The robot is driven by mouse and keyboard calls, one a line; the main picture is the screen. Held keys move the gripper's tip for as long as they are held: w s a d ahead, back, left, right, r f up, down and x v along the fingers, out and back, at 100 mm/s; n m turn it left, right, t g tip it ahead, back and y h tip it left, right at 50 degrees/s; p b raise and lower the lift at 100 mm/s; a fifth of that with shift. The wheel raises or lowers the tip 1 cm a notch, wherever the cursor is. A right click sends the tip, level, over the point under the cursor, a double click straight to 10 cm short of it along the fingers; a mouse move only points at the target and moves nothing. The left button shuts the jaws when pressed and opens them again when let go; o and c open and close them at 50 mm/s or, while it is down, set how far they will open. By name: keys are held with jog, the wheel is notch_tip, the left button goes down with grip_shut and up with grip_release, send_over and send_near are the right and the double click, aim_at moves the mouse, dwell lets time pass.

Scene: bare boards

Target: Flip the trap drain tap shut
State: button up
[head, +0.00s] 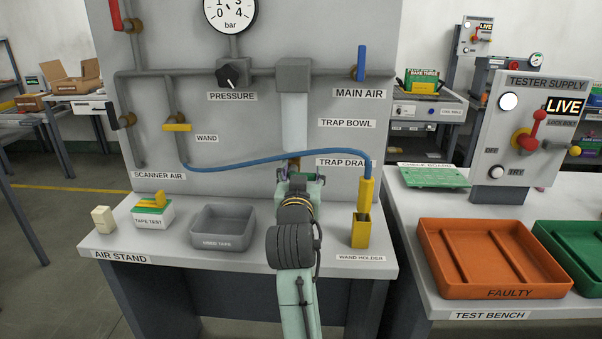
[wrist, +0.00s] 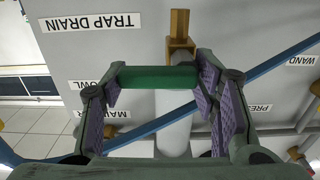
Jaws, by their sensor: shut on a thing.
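The trap drain tap shows as a brass fitting (head: 294,164) under the pale trap bowl (head: 295,120) in the head view. The wrist view is upside down and shows the brass fitting (wrist: 180,28), the bowl's pale tube (wrist: 175,130) and a green bar (wrist: 157,77), seemingly the tap's lever, lying crosswise in front of them. My gripper (head: 298,181) is at the tap. In the wrist view its purple-padded fingers (wrist: 160,82) stand at the two ends of the green bar, shut on it. In the head view my gripper hides the lever.
A blue hose (head: 270,156) curves across the panel behind my gripper to the yellow wand in its holder (head: 361,230), close on the right. A grey tray (head: 222,240) stands on the bench to the left. The blue main air lever (head: 361,62) is above right.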

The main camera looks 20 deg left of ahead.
jog(key=shift+w+d, duration=0.1)
jog(key=shift+d, duration=0.1)
jog(key=o, duration=0.9)
jog(key=shift+o, duration=0.9)
jog(key=v, duration=0.7)
jog(key=shift+s, duration=0.3)
jog(key=shift+r, duration=0.1)
